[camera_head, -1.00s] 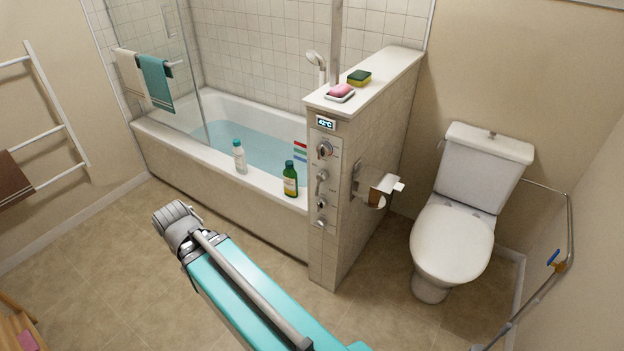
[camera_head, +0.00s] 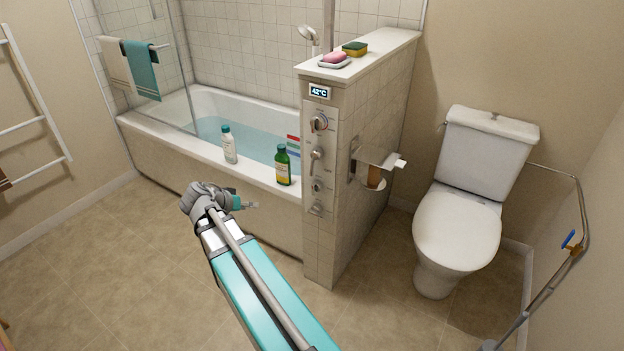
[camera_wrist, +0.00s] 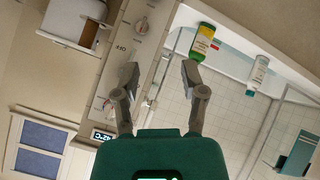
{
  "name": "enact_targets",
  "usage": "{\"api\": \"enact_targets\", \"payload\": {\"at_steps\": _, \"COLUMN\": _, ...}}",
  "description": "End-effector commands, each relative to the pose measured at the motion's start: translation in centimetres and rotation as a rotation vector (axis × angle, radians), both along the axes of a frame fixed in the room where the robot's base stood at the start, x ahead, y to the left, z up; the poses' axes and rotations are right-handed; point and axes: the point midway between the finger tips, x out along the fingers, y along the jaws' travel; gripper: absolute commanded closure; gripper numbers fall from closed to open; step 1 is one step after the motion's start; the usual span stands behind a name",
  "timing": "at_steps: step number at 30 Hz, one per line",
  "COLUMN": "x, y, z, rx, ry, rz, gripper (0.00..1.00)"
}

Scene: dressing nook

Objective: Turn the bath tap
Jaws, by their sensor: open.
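The bath tap controls sit on a pale panel (camera_head: 320,165) on the end of the tiled half wall. From top to bottom are a round dial (camera_head: 319,122), a lever (camera_head: 316,153) and lower knobs (camera_head: 317,186). My gripper (camera_head: 252,205) is open and empty, in front of the tub and left of the panel, apart from it. In the wrist view my gripper's fingers (camera_wrist: 160,73) are spread, and one finger overlaps the panel (camera_wrist: 128,38) and hides part of it. A knob (camera_wrist: 141,25) shows clearly there. Which control is the bath tap, I cannot tell.
A green bottle (camera_head: 282,165) and a white bottle (camera_head: 229,144) stand on the rim of the filled bathtub (camera_head: 150,125). Soap (camera_head: 334,57) and a sponge (camera_head: 354,48) lie on top. Floor at left is clear.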

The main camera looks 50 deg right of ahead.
Motion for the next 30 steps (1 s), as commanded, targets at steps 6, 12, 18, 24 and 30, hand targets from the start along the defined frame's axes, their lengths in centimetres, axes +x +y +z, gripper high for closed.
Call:
{"api": "enact_targets", "payload": {"at_steps": 6, "x": 0.7, "y": -5.1, "z": -1.9, "rx": -0.186, "ry": -0.141, "rz": -0.125, "gripper": 0.45}}
{"api": "enact_targets", "payload": {"at_steps": 12, "x": 1.0, "y": -9.3, "z": -2.4, "rx": -0.356, "ry": -0.275, "rz": -0.205, "gripper": 0.45}}
{"api": "enact_targets", "payload": {"at_steps": 18, "x": 1.3, "y": -12.8, "z": -2.8, "rx": -0.518, "ry": -0.412, "rz": -0.253, "gripper": 0.45}}
{"api": "enact_targets", "payload": {"at_steps": 24, "x": 1.4, "y": -15.1, "z": -2.6, "rx": -0.635, "ry": -0.514, "rz": -0.267, "gripper": 0.45}}
{"api": "enact_targets", "payload": {"at_steps": 30, "x": 1.4, "y": -15.9, "z": -2.3, "rx": -0.679, "ry": -0.556, "rz": -0.268, "gripper": 0.45}}
